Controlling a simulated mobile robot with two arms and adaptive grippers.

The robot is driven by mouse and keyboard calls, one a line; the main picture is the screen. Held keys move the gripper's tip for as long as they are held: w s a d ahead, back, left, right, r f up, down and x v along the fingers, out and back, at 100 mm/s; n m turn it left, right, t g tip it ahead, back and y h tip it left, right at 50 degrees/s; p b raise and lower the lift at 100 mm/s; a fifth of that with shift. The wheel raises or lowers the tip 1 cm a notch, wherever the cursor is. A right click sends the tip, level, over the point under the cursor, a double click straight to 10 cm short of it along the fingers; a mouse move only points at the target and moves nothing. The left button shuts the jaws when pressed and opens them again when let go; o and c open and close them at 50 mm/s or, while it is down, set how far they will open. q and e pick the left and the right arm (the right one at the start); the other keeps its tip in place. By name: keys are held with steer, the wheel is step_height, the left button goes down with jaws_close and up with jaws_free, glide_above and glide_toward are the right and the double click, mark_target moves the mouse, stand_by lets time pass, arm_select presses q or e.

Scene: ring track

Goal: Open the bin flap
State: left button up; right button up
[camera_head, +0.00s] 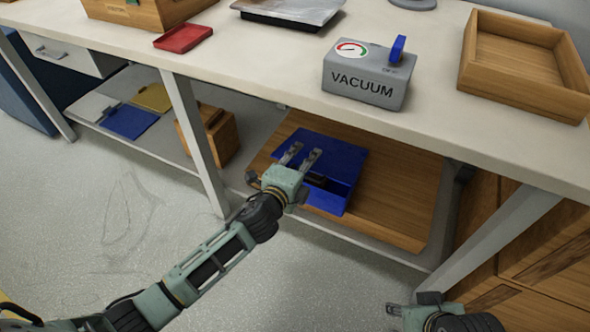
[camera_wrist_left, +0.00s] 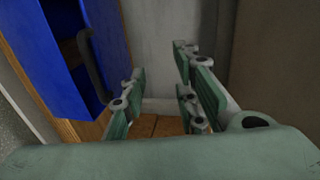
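A blue bin (camera_head: 345,163) sits on a wooden board on the lower shelf under the workbench. A dark gap shows on its near side, partly hidden by my left gripper. In the left wrist view the bin (camera_wrist_left: 47,62) fills the upper left, with a dark curved handle-like bar (camera_wrist_left: 91,66) on its face. My left gripper (camera_head: 301,156) reaches in over the bin in the head view. Its fingers are apart with nothing between them; I cannot tell whether they touch the bin. My right gripper (camera_head: 394,309) is low at the right, and its fingers are too small to judge.
The bench top (camera_head: 265,75) overhangs the shelf, and a white leg (camera_head: 195,140) stands left of my left gripper. A wooden box (camera_head: 218,135) stands on the shelf left of the bin. A vacuum unit (camera_head: 365,80) and a wooden tray (camera_head: 520,65) are on top.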

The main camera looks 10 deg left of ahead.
arm_select(q)
steer(key=v, duration=0.6)
stand_by(0.4)
